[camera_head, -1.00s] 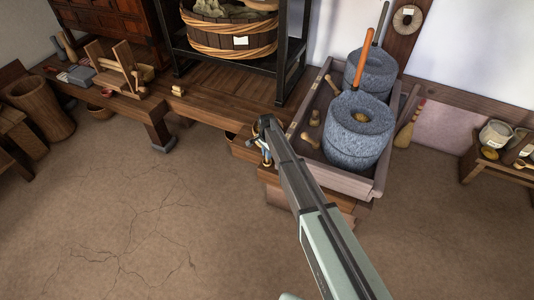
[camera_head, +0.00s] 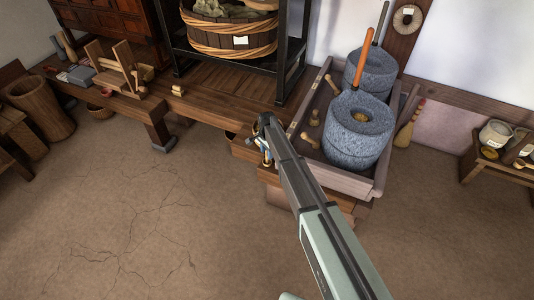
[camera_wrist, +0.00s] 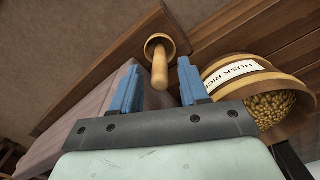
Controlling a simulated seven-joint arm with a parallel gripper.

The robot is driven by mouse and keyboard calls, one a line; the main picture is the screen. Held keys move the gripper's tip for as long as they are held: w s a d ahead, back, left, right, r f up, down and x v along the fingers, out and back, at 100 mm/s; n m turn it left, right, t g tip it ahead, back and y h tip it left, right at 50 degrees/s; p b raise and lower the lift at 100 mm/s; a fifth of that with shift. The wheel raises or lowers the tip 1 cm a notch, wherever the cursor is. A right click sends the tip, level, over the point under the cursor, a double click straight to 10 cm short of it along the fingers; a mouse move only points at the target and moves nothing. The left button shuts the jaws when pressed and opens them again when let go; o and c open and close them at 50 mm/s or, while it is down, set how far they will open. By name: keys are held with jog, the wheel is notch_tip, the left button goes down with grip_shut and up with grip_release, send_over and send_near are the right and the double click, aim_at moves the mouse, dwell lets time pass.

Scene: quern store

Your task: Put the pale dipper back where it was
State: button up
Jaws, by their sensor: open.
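My gripper (camera_wrist: 157,88) is open, its two blue fingers apart with nothing clamped between them. In the wrist view a pale wooden dipper (camera_wrist: 160,66) has a round cup end and a handle that points toward the gap between the fingers. It appears beyond the fingertips, against dark wooden boards; I cannot tell whether it touches a finger.
A round wooden container (camera_wrist: 222,68) labelled "HUSK RICE", full of grain, is close by the right finger. Two stone querns (camera_head: 357,145) and small wooden tools (camera_head: 314,118) are in the trough. A low bench (camera_head: 222,104) lies left; the floor in front is clear.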

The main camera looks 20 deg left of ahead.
notch_tip(320, 180, up, 11)
dwell(0.4)
